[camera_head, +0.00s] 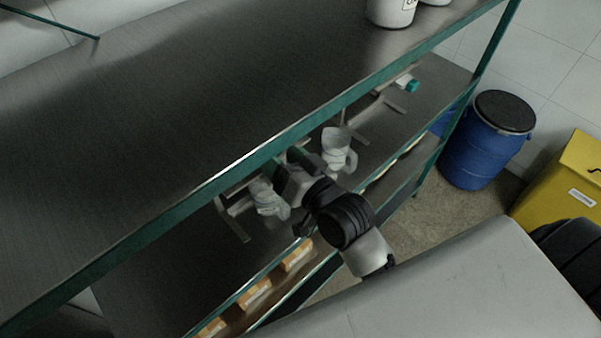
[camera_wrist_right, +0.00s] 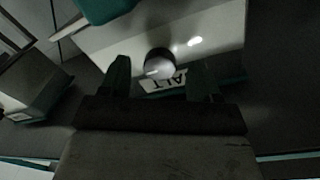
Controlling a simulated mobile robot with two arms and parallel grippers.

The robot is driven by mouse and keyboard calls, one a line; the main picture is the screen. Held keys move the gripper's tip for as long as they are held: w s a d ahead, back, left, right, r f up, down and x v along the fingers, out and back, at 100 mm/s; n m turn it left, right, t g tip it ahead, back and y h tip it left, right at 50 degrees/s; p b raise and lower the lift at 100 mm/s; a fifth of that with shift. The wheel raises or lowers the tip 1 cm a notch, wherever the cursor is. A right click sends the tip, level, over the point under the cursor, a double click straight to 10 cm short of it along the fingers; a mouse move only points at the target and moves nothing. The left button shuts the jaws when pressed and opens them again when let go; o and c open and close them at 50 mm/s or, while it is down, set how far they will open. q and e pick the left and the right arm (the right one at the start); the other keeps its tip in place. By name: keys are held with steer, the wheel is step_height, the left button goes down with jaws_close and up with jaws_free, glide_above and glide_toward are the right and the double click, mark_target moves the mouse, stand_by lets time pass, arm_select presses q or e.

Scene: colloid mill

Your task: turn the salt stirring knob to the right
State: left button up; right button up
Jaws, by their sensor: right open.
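The salt stirring knob (camera_wrist_right: 160,64) is a small round pale knob with a dark side, on the front of a light device (camera_wrist_right: 208,32) in the right wrist view. A label (camera_wrist_right: 165,82), upside down and partly readable as "ALT", sits just by it. My right gripper (camera_wrist_right: 160,60) is open, with one dark finger on each side of the knob in the picture and gaps to both. I cannot tell how deep the fingers reach. In the head view my right arm (camera_head: 345,222) reaches under the upper shelf, where its gripper is partly hidden. My left gripper is not in view.
The green-edged upper shelf (camera_head: 150,120) overhangs the work area. Glassware on stands (camera_head: 337,150) is close beside my arm. Orange-white boxes (camera_head: 255,293) lie lower down. A blue barrel (camera_head: 487,150) and a yellow bin (camera_head: 565,185) stand at the right.

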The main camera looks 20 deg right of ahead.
steer(key=b+v, duration=0.1)
steer(key=v, duration=0.8)
steer(key=shift+s+b, duration=0.2)
steer(key=shift+b, duration=0.1)
